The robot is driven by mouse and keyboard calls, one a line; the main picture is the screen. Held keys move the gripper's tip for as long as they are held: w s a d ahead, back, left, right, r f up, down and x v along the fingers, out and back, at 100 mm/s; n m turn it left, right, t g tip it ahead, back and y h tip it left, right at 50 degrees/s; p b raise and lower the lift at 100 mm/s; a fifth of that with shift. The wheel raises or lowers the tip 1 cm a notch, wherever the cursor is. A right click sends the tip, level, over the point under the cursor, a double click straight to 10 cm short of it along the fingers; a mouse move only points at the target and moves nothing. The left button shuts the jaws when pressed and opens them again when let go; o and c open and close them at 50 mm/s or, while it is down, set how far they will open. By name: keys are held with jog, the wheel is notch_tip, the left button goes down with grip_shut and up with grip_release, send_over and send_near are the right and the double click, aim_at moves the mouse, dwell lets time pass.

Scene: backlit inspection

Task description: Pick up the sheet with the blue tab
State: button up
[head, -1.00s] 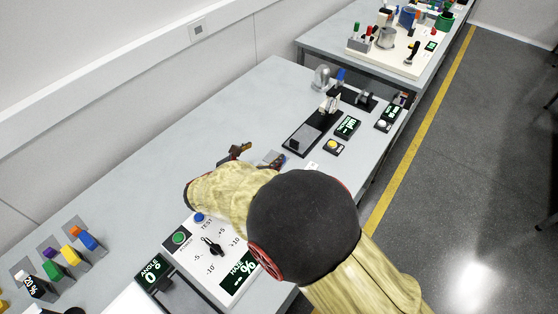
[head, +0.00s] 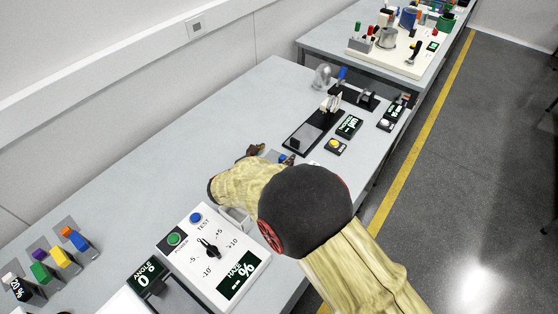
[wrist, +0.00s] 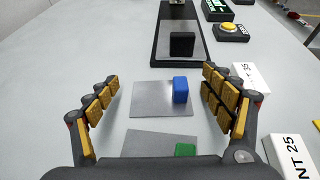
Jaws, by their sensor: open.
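The sheet with the blue tab (wrist: 148,97) lies flat on the table in the wrist view, ahead of my gripper and between the lines of its fingers. Its upright blue tab (wrist: 180,89) stands at its right side. My gripper (wrist: 160,88) is open and empty, with one finger on each side of the picture. A second sheet with a green tab (wrist: 185,150) lies nearer, partly hidden by my gripper's body. In the head view the blue tab (head: 283,158) shows just past my gripper (head: 270,152), and my arm hides most of the sheet.
A black rail stand (wrist: 172,62) with a dark block lies beyond the sheet. White labelled blocks (wrist: 250,78) stand to the right, near a yellow button (wrist: 232,29). In the head view a white control panel (head: 214,258) sits nearer, and tabbed pieces (head: 62,257) stand at the left.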

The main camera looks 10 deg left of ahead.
jog(key=shift+r, duration=0.1)
jog(key=shift+c, duration=0.2)
grip_shut()
dwell(1.0)
